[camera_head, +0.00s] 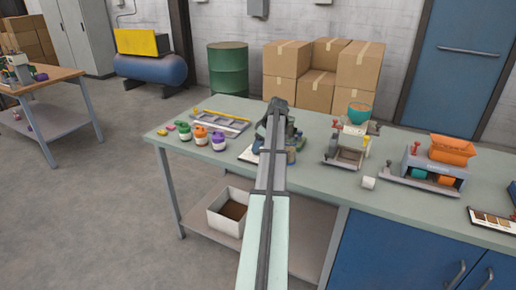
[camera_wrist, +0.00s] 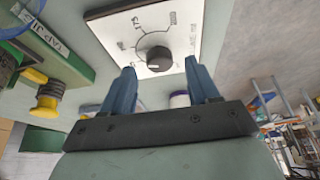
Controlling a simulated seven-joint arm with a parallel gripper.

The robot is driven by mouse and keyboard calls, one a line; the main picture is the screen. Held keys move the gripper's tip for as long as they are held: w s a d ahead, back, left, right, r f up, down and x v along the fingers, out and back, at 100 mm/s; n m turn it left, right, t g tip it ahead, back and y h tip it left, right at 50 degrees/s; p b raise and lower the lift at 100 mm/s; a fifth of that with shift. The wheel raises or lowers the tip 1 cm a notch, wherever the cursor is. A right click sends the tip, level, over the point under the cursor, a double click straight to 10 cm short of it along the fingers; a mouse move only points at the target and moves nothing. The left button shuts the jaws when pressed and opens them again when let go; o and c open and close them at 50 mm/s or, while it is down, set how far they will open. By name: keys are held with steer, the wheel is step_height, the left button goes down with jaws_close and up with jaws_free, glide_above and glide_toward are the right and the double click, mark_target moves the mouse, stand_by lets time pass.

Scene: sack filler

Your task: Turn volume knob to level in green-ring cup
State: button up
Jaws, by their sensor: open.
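A dark round volume knob (camera_wrist: 157,58) sits on a white plate (camera_wrist: 185,22) with a curved scale and handwritten marks in the wrist view. In the head view my arm hides the knob. The green-ring cup (camera_head: 184,132) stands on the bench at left, beside an orange-ring cup (camera_head: 200,136) and a purple-ring cup (camera_head: 218,142). The level inside the green-ring cup is too small to read.
The bench (camera_head: 330,190) also holds a flat grey tray (camera_head: 220,122) behind the cups. A machine with a teal bowl (camera_head: 359,112) and one with an orange hopper (camera_head: 452,149) stand to the right. A green device with a yellow knob (camera_wrist: 47,97) lies left in the wrist view.

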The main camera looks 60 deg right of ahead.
steer(key=shift+x, duration=1.1)
steer(key=c, duration=1)
